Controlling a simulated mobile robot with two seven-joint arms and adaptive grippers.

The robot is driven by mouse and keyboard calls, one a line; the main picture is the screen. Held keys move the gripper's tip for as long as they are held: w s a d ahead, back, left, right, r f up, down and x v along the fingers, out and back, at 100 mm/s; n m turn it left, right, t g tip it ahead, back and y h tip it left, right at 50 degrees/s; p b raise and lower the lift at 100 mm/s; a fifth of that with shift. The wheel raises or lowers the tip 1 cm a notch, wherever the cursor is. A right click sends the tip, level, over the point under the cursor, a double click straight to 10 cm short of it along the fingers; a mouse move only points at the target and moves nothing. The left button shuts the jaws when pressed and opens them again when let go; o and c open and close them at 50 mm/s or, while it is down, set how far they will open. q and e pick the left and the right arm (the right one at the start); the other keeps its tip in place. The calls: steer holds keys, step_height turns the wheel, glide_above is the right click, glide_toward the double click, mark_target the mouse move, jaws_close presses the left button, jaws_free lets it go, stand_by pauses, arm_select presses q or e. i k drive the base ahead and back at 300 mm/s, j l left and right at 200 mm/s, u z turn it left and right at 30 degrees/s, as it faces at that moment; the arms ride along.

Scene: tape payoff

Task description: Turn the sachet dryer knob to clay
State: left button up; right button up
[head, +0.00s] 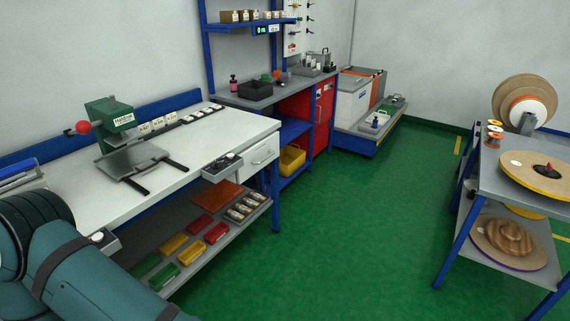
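I cannot pick out a sachet dryer knob or any "clay" marking for certain. A small box with a pale round part (98,238) sits at the bench's near edge, partly hidden by my arm. A white and grey cabinet with an orange panel (358,98) stands at the back; no knob is readable on it. My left arm fills the lower left corner, but its gripper is out of frame. My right gripper is not in view.
The white bench (215,140) carries a green press (110,118) with a red ball handle. Coloured bins (190,250) sit on its lower shelf. A red cabinet (323,115) stands behind. A reel cart (490,170) stands at right. The green floor (350,220) between is clear.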

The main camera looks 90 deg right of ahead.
mark_target(216, 166)
steer(key=z, duration=2.4)
steer(key=i+l+z, duration=0.1)
steer(key=i+l, duration=0.2)
steer(key=i, duration=0.2)
steer(key=i+l+z, duration=0.1)
steer(key=i+l, duration=0.2)
steer(key=i, duration=0.2)
